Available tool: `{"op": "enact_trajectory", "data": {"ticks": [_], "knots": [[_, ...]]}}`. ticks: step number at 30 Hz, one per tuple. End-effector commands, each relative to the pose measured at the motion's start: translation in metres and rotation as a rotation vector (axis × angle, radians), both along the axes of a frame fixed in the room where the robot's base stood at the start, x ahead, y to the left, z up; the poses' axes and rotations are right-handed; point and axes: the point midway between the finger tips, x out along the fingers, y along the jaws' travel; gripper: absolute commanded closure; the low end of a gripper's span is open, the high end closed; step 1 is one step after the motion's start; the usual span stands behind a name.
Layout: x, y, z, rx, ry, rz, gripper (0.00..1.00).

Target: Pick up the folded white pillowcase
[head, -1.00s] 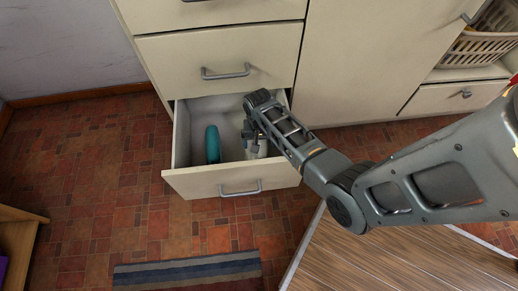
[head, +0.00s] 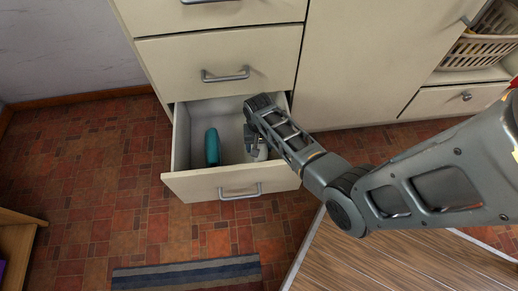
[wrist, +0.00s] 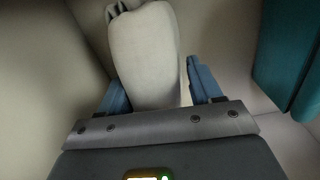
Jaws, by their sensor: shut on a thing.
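The folded white pillowcase (head: 262,154) is in the open bottom drawer, at its right side, partly hidden by my arm. In the wrist view the pillowcase (wrist: 146,55) is a pale, rounded, upright bundle between my two blue fingers. My gripper (head: 253,143) reaches down into the drawer and is shut on it. The gripper (wrist: 160,88) also shows in the wrist view, one finger on each side of the pillowcase. Whether the pillowcase touches the drawer floor is hard to tell.
A teal item (head: 212,147) lies in the left of the open drawer (head: 230,182), and its side shows in the wrist view (wrist: 288,50). The drawer walls stand close around my gripper. A striped rug (head: 190,273) lies in front.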

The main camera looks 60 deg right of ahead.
Motion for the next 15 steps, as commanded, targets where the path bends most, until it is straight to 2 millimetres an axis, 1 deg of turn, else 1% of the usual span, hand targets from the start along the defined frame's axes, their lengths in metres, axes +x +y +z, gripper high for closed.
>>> {"op": "enact_trajectory", "data": {"ticks": [1, 3, 4, 11, 14, 15], "knots": [[0.000, 0.000, 0.000, 0.000, 0.000, 0.000, 0.82], [0.000, 0.000, 0.000, -0.001, 0.001, 0.000, 0.89], [0.000, 0.000, 0.001, -0.001, -0.001, 0.000, 0.91], [0.000, 0.000, 0.003, 0.000, -0.001, 0.000, 0.91], [0.001, -0.001, 0.012, -0.002, -0.002, 0.000, 0.91], [0.001, -0.001, 0.018, -0.002, -0.004, 0.000, 0.91]]}}
